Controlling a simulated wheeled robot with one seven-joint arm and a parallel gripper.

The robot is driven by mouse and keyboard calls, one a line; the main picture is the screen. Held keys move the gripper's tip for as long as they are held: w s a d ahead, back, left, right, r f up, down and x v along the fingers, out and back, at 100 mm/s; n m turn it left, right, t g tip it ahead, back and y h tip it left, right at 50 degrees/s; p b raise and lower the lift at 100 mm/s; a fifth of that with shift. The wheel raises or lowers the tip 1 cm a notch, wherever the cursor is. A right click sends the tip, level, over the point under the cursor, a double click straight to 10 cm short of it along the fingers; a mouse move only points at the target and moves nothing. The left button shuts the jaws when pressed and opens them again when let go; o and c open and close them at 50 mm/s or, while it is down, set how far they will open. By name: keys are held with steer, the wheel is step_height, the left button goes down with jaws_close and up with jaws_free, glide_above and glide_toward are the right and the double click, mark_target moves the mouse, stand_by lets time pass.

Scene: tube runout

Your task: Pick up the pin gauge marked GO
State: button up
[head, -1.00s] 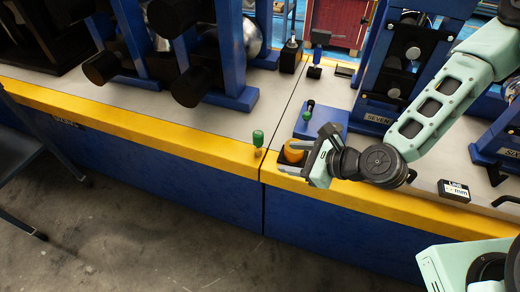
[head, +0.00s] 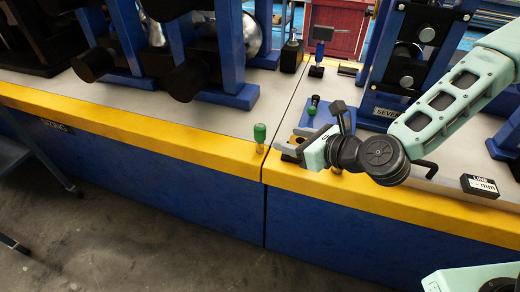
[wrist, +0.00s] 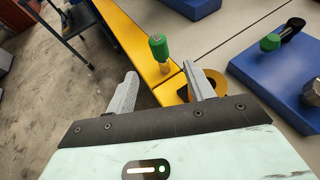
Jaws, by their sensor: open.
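A pin gauge with a green handle (head: 259,133) stands upright on the yellow front edge of the bench, near the seam. In the wrist view its green handle (wrist: 158,46) has small marks on top, too small to read. My gripper (head: 285,146) is open and empty, just right of this gauge, fingers pointing towards it. In the wrist view the gauge shows beyond the gap between the fingertips (wrist: 160,74), apart from both. A second green-handled piece (head: 312,106) sits at the blue block (head: 326,117); it also shows in the wrist view (wrist: 270,42).
A yellow ring-shaped piece (wrist: 212,84) lies close to my right finger in the wrist view, partly hidden by it. Blue roller stands (head: 235,50) line the bench behind. A dark label block (head: 480,186) is at the right. The yellow edge left of the gauge is clear.

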mark_target(264, 133)
steer(key=b+x, duration=0.1)
steer(key=x, duration=0.6)
steer(key=shift+w+a+f, duration=0.1)
steer(key=shift+w+a, duration=0.15)
steer(key=shift+a, duration=0.05)
steer(key=shift+b+x, duration=0.45)
steer(key=shift+x, duration=2.5)
steer(key=shift+c, duration=0.3)
jaws_close()
